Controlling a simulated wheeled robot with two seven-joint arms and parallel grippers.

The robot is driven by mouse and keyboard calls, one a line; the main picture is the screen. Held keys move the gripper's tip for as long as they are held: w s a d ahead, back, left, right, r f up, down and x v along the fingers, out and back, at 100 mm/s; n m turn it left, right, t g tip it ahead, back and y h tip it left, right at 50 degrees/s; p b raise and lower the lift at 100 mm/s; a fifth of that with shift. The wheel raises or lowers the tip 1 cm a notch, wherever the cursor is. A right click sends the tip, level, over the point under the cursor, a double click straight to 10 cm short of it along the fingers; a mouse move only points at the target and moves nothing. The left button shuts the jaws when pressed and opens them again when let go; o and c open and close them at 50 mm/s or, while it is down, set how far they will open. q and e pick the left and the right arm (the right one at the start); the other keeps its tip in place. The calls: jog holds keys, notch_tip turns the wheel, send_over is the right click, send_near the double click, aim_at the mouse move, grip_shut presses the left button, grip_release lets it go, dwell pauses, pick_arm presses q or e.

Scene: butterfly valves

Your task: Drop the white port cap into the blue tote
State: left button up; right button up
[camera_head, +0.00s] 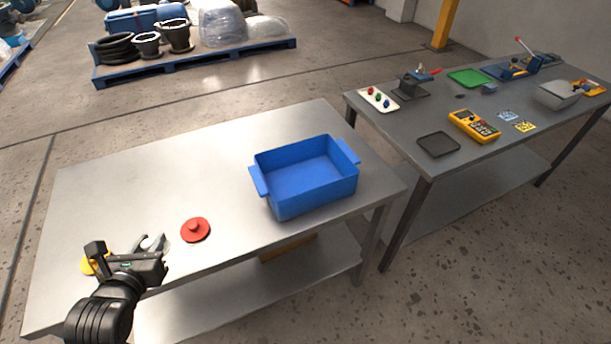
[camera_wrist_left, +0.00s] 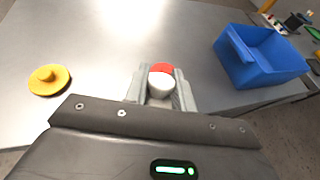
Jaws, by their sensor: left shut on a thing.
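The white port cap (camera_wrist_left: 161,85) is between the fingertips of my left gripper (camera_wrist_left: 160,88), which is shut on it. In the head view the left gripper (camera_head: 148,247) is over the left front part of the steel table, with a bit of the white cap (camera_head: 150,242) showing between its fingers. The blue tote (camera_head: 303,178) stands on the same table to the right, open and empty inside as far as I can see. It also shows at the right in the left wrist view (camera_wrist_left: 258,60). My right gripper is in neither view.
A red cap (camera_head: 195,230) lies on the steel table (camera_head: 130,180) between the left gripper and the tote. A yellow cap (camera_wrist_left: 48,79) lies left of the gripper. A grey table (camera_head: 440,120) with a yellow meter (camera_head: 474,126) and other items stands at the right.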

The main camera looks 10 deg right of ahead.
pick_arm(q)
jog(key=shift+w, duration=0.1)
jog(key=w+d+r, duration=0.3)
jog(key=w+r, duration=0.3)
jog(key=r, duration=0.2)
jog(key=w+d+r, duration=0.4)
jog(key=w+r, duration=0.3)
jog(key=r, duration=0.2)
jog(key=shift+d+b, duration=0.15)
jog(key=shift+b, duration=0.15)
